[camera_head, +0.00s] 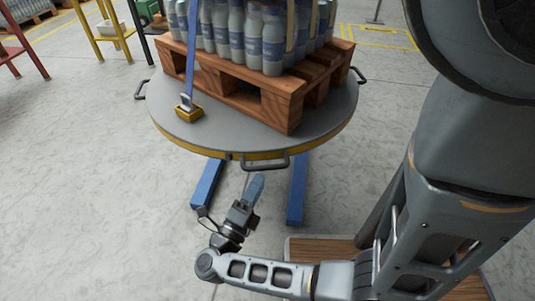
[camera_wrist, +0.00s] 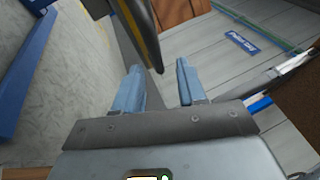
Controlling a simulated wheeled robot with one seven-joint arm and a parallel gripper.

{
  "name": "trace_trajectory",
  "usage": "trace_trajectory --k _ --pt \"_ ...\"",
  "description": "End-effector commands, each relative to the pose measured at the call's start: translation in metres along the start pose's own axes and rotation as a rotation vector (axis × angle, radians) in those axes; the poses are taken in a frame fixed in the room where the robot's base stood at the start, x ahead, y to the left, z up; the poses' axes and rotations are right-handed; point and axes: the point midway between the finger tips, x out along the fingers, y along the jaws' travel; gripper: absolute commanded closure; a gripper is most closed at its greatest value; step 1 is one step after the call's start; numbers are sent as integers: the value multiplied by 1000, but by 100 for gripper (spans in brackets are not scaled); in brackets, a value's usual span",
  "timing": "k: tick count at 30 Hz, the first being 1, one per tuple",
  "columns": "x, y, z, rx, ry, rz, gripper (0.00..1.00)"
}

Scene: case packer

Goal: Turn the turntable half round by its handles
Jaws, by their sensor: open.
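The turntable (camera_head: 235,128) is a grey round plate with a yellow rim. Dark handles show at its left (camera_head: 140,90), its right (camera_head: 361,76) and its front (camera_head: 266,165). My gripper (camera_head: 256,183) has blue fingers and is just below the front handle in the head view. In the wrist view my gripper (camera_wrist: 158,88) is open, with nothing between its fingertips. A dark bar with a yellow edge (camera_wrist: 141,30) comes down to the gap between the fingers there. I cannot tell whether it is the handle or the rim, or whether anything touches.
A wooden pallet (camera_head: 290,100) with several shrink-wrapped bottles (camera_head: 240,35) stands on the turntable. A blue strap runs to a yellow block (camera_head: 188,109) on the plate. Blue legs (camera_head: 297,190) stand below. A wooden-topped platform (camera_head: 320,250) lies at the lower right.

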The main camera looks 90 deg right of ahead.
Motion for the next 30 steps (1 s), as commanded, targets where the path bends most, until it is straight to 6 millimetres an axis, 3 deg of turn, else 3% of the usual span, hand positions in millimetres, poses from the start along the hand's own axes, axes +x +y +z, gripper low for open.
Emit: trace_trajectory --k 3,10,22,30 --pt "-5 -6 12 -40 126 69 59" --pt "-6 -2 14 -80 207 116 59" --pt "48 4 2 -78 206 114 59" --pt "65 6 -1 -77 203 114 59"
